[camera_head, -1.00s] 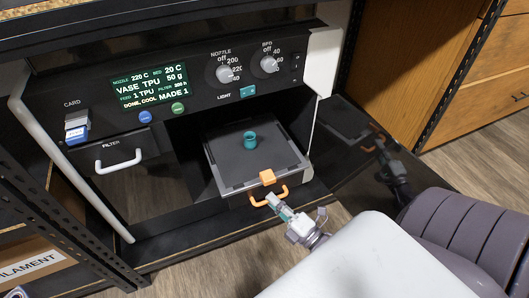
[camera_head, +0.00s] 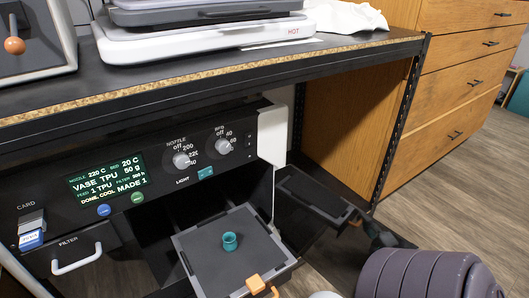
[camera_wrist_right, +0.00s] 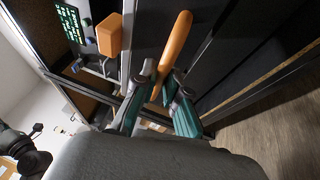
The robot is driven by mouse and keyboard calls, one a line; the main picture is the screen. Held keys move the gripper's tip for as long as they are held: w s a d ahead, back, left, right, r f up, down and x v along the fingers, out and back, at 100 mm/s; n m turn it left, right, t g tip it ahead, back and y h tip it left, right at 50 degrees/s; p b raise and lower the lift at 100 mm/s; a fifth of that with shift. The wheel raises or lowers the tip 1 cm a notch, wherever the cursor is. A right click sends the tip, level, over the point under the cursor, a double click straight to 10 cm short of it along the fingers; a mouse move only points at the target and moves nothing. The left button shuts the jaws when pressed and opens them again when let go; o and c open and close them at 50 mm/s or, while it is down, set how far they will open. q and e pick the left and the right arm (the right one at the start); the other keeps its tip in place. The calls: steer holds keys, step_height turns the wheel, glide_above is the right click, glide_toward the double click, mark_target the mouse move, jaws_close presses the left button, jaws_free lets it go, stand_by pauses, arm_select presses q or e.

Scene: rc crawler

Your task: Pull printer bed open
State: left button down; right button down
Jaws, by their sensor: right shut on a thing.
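The grey printer bed (camera_head: 212,266) sticks out of the open black printer (camera_head: 25,190), with a small teal vase (camera_head: 230,241) standing on it. An orange block (camera_head: 255,284) and an orange handle (camera_head: 275,292) are at its front edge, cut off by the bottom of the head view. In the right wrist view, my right gripper (camera_wrist_right: 162,92) is shut on the orange handle (camera_wrist_right: 177,45), near one end of its bar. The orange block (camera_wrist_right: 109,36) is beside it. My left gripper is not in view.
The printer's dark door (camera_head: 318,195) stands open to the right of the bed and mirrors it. A shelf top (camera_head: 180,85) with a white appliance (camera_head: 200,35) overhangs the printer. Wooden drawers (camera_head: 465,60) stand at the right, with bare floor (camera_head: 450,190) before them.

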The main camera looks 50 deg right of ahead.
steer(key=c, duration=1.2)
jaws_free()
steer(key=v, duration=1.2)
